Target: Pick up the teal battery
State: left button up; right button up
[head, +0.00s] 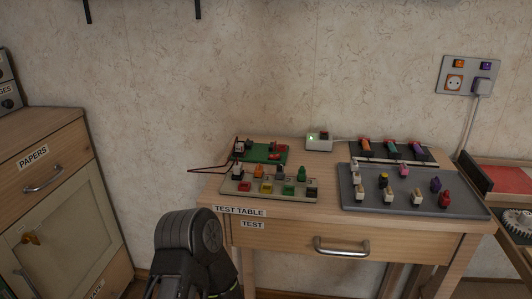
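The teal battery (391,147) appears to be the small teal-green cylinder in the middle of a dark holder (428,158) at the back right of the test table. An orange cylinder (365,144) lies to its left and a purple one (417,150) to its right. It is small in the view, so fine detail is hard to tell. A dark link of my own arm shows at the bottom, left of the table, but no fingers are visible. Neither gripper is in view.
On the table (290,220), a grey tray (470,206) with several small coloured parts lies in front of the holder. A beige board (240,189), a green circuit board (267,148) and a white box (319,143) stand left. A wall socket panel (467,67) hangs right.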

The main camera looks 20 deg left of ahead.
aim_at(391, 147)
jog(key=l+z, duration=0.4)
jog(key=l, duration=0.15)
jog(key=i+l+z, duration=0.1)
jog(key=l+z, duration=0.35)
jog(key=l, duration=0.1)
